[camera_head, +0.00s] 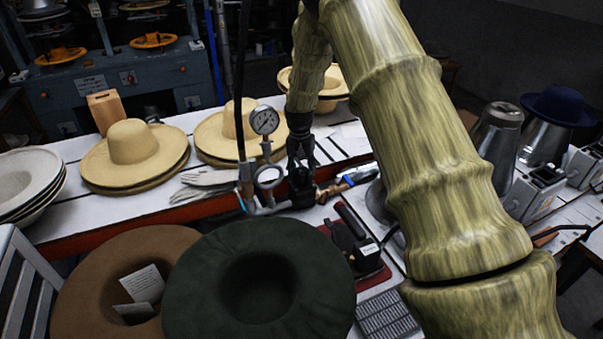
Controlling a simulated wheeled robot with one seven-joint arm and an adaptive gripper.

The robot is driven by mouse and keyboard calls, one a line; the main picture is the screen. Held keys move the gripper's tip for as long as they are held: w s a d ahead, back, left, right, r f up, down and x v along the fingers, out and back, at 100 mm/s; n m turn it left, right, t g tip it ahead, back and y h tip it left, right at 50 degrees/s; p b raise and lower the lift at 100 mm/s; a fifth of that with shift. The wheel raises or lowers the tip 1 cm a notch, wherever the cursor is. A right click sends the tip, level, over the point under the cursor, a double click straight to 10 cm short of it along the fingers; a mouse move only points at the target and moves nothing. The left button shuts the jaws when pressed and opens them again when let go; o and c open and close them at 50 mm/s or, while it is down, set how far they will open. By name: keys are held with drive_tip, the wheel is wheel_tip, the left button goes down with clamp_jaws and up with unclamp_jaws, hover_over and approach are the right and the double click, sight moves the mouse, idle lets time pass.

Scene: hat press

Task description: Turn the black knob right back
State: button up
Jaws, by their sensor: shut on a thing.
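My gripper (300,160) points down at the end of my arm, in the middle of the head view. Its dark fingers are closed on the black knob (300,183), which sits on the pipe fitting beside the pressure gauge. The fingers and the knob are both dark, so the knob's exact outline and turn angle are hard to make out. The round pressure gauge (265,120) stands on its pipe just left of my gripper. A blue-handled valve (355,176) is to the right of the knob.
Straw hats (133,150) lie on the white table (70,148) to the left. A dark green hat (259,285) and a brown hat (105,262) are in front. A black iron (352,240) stands right of them. A hose runs up beside the gauge. Metal hat forms (497,140) stand at the right.

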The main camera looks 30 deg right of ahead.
sight(300, 170)
drive_tip(key=n, duration=0.5)
drive_tip(key=shift+n, duration=2.4)
drive_tip(key=o, duration=1)
drive_tip(key=r, duration=1.2)
drive_tip(key=shift+a, duration=0.2)
